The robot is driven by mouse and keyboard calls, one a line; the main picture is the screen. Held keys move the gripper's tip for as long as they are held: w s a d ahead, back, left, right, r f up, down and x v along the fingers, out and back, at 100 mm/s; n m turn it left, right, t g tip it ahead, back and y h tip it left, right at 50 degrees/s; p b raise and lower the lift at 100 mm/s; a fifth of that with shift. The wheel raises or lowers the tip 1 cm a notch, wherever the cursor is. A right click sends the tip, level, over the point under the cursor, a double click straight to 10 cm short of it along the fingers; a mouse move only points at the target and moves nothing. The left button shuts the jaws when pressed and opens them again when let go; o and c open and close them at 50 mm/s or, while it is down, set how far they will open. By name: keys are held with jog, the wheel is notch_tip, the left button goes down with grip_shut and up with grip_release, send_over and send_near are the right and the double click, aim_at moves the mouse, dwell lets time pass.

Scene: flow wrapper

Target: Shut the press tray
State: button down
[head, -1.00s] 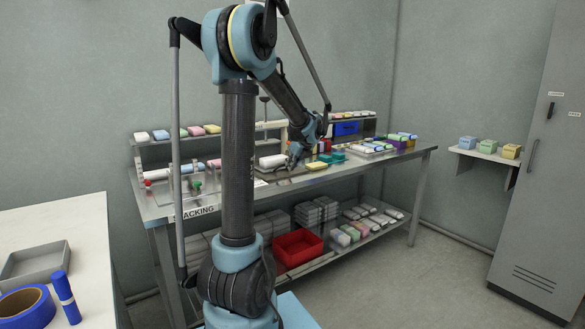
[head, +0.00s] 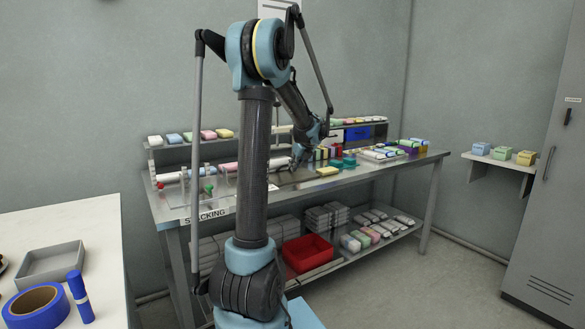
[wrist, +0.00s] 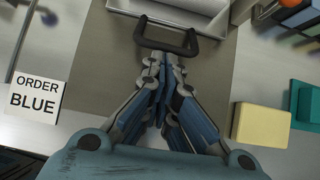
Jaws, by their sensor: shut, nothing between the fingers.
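The press tray shows in the wrist view as a pale silvery part (wrist: 200,8) at the top edge, with a black U-shaped handle (wrist: 166,36) on its near side. Most of the tray is cut off by the frame. My gripper (wrist: 162,62) is shut and empty, its fingertips close to the handle's middle opening; I cannot tell whether they touch it. A flat grey-brown plate (wrist: 95,80) lies beneath. In the head view my gripper (head: 297,158) is low over the workbench, and the arm partly hides the press.
An "ORDER BLUE" card (wrist: 36,97) lies left of my gripper. A yellow block (wrist: 262,125) and a teal holder (wrist: 304,103) are to the right. In the head view, a red bin (head: 307,252) sits on the lower shelf. Floor at the right is clear.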

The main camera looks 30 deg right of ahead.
jog(key=s, duration=0.3)
jog(key=shift+d+r, duration=0.25)
jog(key=v, duration=1)
jog(key=s+a+f+n+g, duration=0.1)
jog(key=s+a+f+n, duration=0.15)
jog(key=a+n, duration=0.55)
jog(key=s+a+f+n+g, duration=0.1)
jog(key=s+a+f+n, duration=0.2)
jog(key=a, duration=0.9)
jog(key=s+a+f+n+g, duration=0.15)
jog(key=s+a+n, duration=0.35)
jog(key=a, duration=0.5)
jog(key=s+a+f+n+g, duration=0.1)
jog(key=s+a+f+n, duration=0.5)
jog(key=s+n, duration=0.3)
jog(key=s+a+f+n+g, duration=0.1)
jog(key=s+a+f+n, duration=0.4)
jog(key=s+f+n, duration=0.3)
jog(key=shift+s+a+n+h, duration=0.35)
jog(key=shift+n+h, duration=0.05)
jog(key=shift+n, duration=0.6)
